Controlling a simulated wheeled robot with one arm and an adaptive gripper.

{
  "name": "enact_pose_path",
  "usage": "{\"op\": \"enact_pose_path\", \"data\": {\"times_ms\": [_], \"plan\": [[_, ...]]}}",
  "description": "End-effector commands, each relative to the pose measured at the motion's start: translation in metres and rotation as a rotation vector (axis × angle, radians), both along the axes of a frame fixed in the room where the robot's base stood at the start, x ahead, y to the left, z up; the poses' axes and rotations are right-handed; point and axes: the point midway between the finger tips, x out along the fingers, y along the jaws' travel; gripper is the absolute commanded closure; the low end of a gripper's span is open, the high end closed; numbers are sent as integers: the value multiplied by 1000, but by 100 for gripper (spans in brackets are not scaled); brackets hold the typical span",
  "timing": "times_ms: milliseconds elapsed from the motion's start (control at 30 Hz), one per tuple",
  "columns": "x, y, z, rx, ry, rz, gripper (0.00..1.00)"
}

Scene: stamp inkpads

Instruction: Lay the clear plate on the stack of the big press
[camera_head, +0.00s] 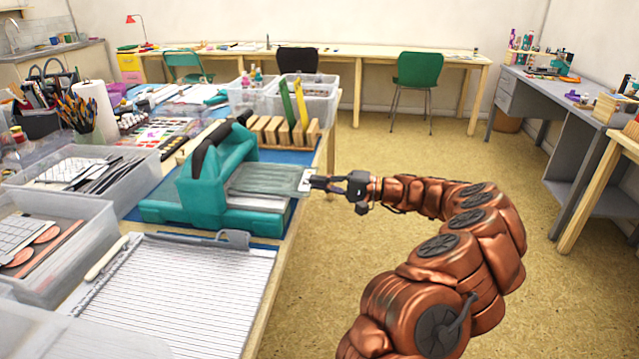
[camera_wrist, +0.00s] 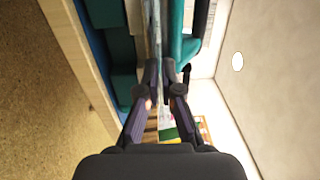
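The big press (camera_head: 215,165) is teal with a black handle and stands on the near table by its right edge. The clear plate (camera_head: 265,180) is see-through and grey-green. It lies about level, reaching into the press from the right, over the pale stack (camera_head: 258,203). My gripper (camera_head: 316,183) is closed on the plate's right edge. In the wrist view, the fingertips (camera_wrist: 160,68) pinch the thin plate (camera_wrist: 156,28), seen edge-on between teal press parts (camera_wrist: 103,14). I cannot tell whether the plate touches the stack. Its far end is hidden by the press.
Clear bins (camera_head: 65,245) crowd the left. Open floor (camera_head: 400,170) lies right of the table edge.

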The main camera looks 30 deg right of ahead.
Motion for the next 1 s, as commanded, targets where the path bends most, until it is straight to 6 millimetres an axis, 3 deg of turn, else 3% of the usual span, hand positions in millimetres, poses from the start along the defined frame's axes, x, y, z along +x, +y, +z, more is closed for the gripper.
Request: {"op": "enact_pose_path", "data": {"times_ms": [467, 800, 1000], "plan": [[0, 0, -2, 0, 0, 0, 100], [0, 0, -2, 0, 0, 0, 65], [0, 0, -2, 0, 0, 0, 65]]}}
